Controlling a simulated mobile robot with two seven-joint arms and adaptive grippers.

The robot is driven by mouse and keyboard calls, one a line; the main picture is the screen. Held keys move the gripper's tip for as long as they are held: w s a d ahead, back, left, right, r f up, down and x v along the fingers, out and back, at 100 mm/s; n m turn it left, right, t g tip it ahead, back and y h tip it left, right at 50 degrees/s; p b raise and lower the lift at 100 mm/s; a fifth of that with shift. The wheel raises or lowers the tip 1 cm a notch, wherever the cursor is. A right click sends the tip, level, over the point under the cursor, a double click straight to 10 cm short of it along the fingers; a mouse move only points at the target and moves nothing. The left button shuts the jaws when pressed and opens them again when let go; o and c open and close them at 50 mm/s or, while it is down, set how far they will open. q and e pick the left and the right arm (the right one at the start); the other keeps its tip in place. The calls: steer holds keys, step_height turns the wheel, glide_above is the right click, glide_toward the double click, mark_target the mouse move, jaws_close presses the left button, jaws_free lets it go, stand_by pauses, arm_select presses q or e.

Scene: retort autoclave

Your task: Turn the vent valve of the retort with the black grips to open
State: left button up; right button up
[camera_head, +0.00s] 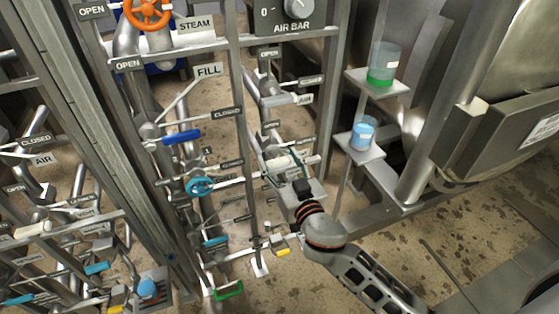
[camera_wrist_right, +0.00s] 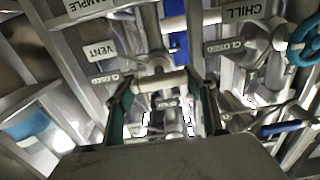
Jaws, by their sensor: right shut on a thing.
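A valve with a pale cream bar handle (camera_wrist_right: 160,84) shows in the middle of the right wrist view, beside a sign reading VENT (camera_wrist_right: 100,48). A CLOSED tag (camera_wrist_right: 104,79) is at its left end. My right gripper (camera_wrist_right: 163,97) is shut on this handle, with one dark green finger at each end. In the head view my right gripper (camera_head: 284,165) is at the pipe rack, its arm coming from the lower right and partly hiding the valve. I see no black grips that I can identify. My left gripper is out of view.
An orange handwheel (camera_head: 148,10) and a blue lever (camera_head: 181,137) stand on the rack to the left. Steel uprights and pipes crowd the left side.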

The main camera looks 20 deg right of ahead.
steer(key=shift+n, duration=0.3)
steer(key=n+p, duration=0.1)
steer(key=n, duration=0.2)
steer(key=shift+a+r, duration=0.1)
steer(key=shift+r, duration=0.05)
steer(key=shift+n, duration=1.1)
steer(key=o, duration=1.1)
steer(key=shift+a+f, duration=0.1)
steer(key=shift+f, duration=0.1)
